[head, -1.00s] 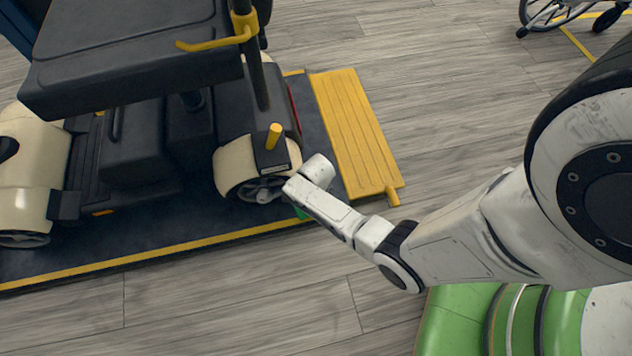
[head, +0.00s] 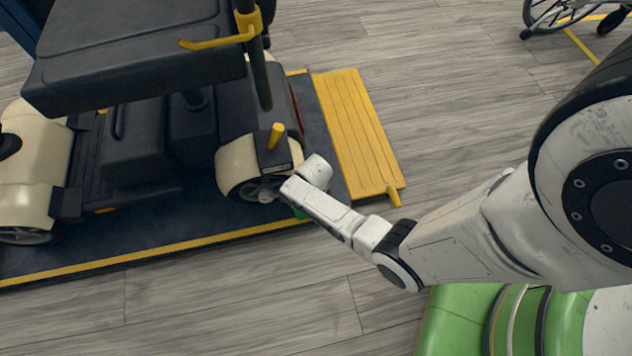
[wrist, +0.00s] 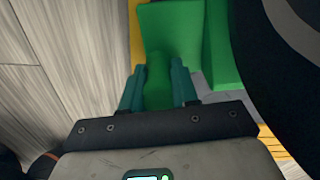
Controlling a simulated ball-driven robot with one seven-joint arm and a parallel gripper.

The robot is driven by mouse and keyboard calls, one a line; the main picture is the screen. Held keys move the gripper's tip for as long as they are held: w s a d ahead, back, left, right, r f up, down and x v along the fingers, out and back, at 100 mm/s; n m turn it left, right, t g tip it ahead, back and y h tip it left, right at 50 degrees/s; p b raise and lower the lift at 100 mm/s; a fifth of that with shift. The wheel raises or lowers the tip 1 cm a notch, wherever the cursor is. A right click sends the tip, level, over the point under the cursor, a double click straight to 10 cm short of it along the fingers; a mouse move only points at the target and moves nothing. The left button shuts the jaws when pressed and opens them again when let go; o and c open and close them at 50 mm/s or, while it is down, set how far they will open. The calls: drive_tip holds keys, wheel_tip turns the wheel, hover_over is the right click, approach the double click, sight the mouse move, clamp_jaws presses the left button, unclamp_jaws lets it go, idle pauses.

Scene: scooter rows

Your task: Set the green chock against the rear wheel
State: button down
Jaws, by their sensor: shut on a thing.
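The green chock (wrist: 170,28) fills the top middle of the wrist view, its upright grip between the teal fingers of my gripper (wrist: 158,82). My gripper is shut on that grip. In the head view only a small green bit of the chock (head: 299,213) shows below my wrist, low by the deck. The scooter's rear wheel (head: 265,190) sits under a cream fender, just left of my wrist. In the wrist view the dark wheel (wrist: 262,75) is close at the chock's right side. I cannot tell whether they touch.
The scooter (head: 140,140) stands on a dark platform (head: 160,228) with yellow edging. A yellow ramp plate (head: 355,130) is at its right end. Grey plank floor is clear in front. A wheelchair (head: 560,15) is at the far upper right.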

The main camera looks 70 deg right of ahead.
drive_tip(key=shift+w+a+r, duration=0.1)
drive_tip(key=shift+w+a, duration=0.25)
drive_tip(key=shift+w, duration=0.4)
idle(0.6)
drive_tip(key=c, duration=0.8)
unclamp_jaws()
drive_tip(key=shift+w, duration=0.1)
drive_tip(key=shift+d, duration=0.1)
drive_tip(key=shift+r, duration=0.1)
drive_tip(key=shift+r+p, duration=0.3)
drive_tip(key=shift+p, duration=0.05)
drive_tip(key=r+p, duration=0.2)
drive_tip(key=r, duration=0.1)
drive_tip(key=r+p, duration=0.2)
drive_tip(key=r, duration=0.1)
drive_tip(key=r+p, duration=0.2)
drive_tip(key=r, duration=0.2)
drive_tip(key=shift+s+r, duration=0.1)
drive_tip(key=shift+s, duration=0.15)
drive_tip(key=shift+a, duration=0.2)
